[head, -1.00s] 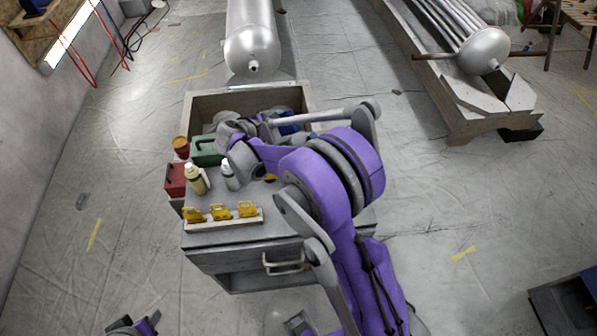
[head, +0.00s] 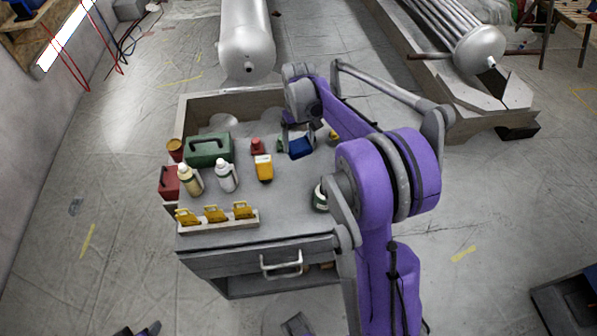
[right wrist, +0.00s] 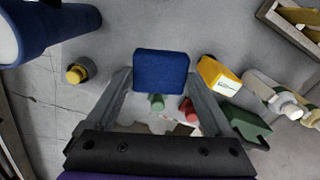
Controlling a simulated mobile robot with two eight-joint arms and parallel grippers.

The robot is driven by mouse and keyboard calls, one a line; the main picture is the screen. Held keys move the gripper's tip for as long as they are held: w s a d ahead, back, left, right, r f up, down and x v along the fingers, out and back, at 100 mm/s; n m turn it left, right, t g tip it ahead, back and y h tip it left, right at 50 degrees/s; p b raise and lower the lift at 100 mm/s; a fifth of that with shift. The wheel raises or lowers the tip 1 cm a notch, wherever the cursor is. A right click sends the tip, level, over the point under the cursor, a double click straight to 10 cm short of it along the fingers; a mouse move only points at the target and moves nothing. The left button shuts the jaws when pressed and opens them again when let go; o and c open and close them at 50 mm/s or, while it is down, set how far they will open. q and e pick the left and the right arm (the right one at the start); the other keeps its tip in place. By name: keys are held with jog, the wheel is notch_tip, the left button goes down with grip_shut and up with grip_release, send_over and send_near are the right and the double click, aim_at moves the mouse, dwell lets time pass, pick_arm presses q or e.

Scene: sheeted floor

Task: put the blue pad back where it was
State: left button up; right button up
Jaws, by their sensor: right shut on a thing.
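The blue pad (head: 300,147) is a small block with a soft-looking face, over the far right part of the grey cart top (head: 285,215). My right gripper (head: 296,138) comes down on it from above and is shut on it. In the right wrist view the pad (right wrist: 161,68) sits between the tips of my two fingers. Whether its underside touches the cart top cannot be told. My left gripper does not show; only a bit of purple and grey shows at the bottom left edge of the head view.
Near the pad are a yellow-and-white box (head: 264,168), a red item (head: 257,147) and a green-and-white roll (head: 321,197). A green case (head: 209,149), two bottles and yellow pieces in a rack (head: 217,219) stand left.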

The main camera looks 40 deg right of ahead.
jog(key=shift+f+n, duration=0.3)
jog(key=shift+n, duration=0.1)
notch_tip(320, 180, down, 9)
jog(key=shift+f+b, duration=0.1)
jog(key=shift+b, duration=0.2)
jog(key=shift+f, duration=0.1)
jog(key=shift+f, duration=0.15)
jog(key=o, duration=0.9)
